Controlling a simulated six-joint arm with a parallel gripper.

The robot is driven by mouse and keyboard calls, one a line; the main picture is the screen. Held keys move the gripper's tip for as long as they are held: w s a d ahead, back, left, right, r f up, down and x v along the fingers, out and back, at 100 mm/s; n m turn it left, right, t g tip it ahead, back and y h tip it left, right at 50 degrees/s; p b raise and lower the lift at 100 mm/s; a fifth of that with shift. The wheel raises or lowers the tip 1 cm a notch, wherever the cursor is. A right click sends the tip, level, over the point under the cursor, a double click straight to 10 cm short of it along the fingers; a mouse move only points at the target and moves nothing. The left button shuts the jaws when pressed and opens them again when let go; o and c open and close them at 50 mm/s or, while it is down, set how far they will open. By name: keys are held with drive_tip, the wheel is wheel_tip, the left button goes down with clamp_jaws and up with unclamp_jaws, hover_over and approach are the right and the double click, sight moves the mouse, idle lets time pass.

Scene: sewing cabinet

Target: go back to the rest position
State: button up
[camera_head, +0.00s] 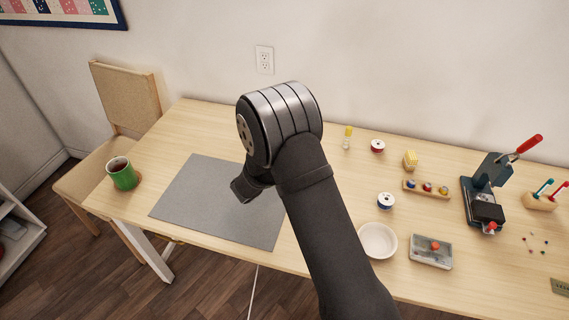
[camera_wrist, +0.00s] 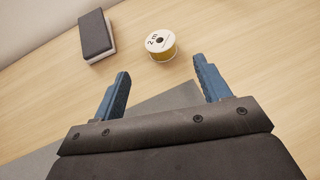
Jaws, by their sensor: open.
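My gripper (camera_wrist: 160,67) is open, with its two blue fingers apart and nothing between them in the wrist view. In the head view my arm rises from the bottom and bends at a joint above the table (camera_head: 190,118); the fingers are hidden there. Ahead of the fingers, in the wrist view, a yellow spool with a white "2 m" top (camera_wrist: 161,42) stands on the wood. A dark-topped white block (camera_wrist: 97,38) lies left of it. Neither touches the fingers. I cannot make out either one in the head view, where my arm covers part of the table.
A grey mat (camera_head: 190,205) lies under my arm, with a green cup (camera_head: 123,177) to its left. To the right are a white bowl (camera_head: 378,241), a grey tray (camera_head: 431,252), spools, a bobbin rack (camera_head: 427,190) and a red-handled press (camera_head: 487,195). A chair (camera_head: 125,95) stands left.

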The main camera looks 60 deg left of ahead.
drive_tip(key=x, duration=1.2)
drive_tip(key=shift+a+r, duration=0.15)
drive_tip(key=shift+r, duration=1.65)
drive_tip(key=shift+f, duration=0.1)
